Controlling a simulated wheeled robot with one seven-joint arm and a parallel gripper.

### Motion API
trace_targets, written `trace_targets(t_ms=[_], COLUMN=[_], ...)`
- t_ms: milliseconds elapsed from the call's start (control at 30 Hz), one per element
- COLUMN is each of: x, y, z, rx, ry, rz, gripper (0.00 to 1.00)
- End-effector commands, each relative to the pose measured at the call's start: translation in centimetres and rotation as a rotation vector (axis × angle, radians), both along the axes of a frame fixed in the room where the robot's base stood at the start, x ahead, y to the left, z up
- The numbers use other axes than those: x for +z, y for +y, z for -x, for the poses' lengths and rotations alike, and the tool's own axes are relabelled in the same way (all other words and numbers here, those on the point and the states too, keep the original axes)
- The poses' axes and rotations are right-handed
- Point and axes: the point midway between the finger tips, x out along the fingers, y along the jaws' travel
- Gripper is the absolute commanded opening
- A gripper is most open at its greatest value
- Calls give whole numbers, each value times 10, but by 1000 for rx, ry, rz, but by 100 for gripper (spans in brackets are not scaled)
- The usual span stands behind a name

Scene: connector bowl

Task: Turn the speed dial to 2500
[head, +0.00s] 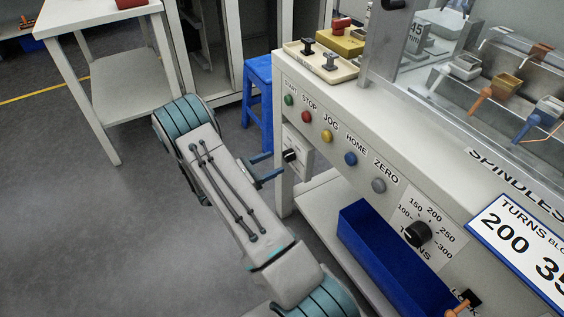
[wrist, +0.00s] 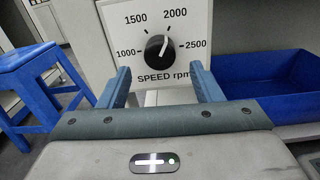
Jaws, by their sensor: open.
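The speed dial (wrist: 158,48) is a round black knob on a white plate (wrist: 196,20) marked 1000, 1500, 2000 and 2500, with "SPEED rpm" below. Its white pointer line tilts slightly right of straight up, toward 2000. In the head view the dial (head: 290,155) is on the bench's end, at the left. My gripper (wrist: 160,68) is open, with one blue finger on each side of the dial in the wrist view. In the head view my gripper (head: 276,164) is just left of the dial, apart from it. Nothing is between its fingers.
A blue stool (head: 259,100) stands behind my gripper. A blue bin (head: 385,260) is under the bench front, right of the dial. Coloured buttons and a black turns dial (head: 418,233) line the bench front. Open floor lies to the left.

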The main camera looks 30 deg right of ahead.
Motion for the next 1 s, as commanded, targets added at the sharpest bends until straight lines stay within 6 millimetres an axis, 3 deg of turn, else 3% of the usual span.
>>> trace_targets(t_ms=[100,300,667,800,833,1000], x=[-2,-1,0,0,0,0], y=[-22,-42,-46,-46,-46,-46], z=[2,1,2,2,2,2], rx=[-4,0,0,0,0,0], ry=[0,0,0,0,0,-3], rz=[0,-1,-1,-1,-1,-1], gripper=[59,59,59,20,14,14])
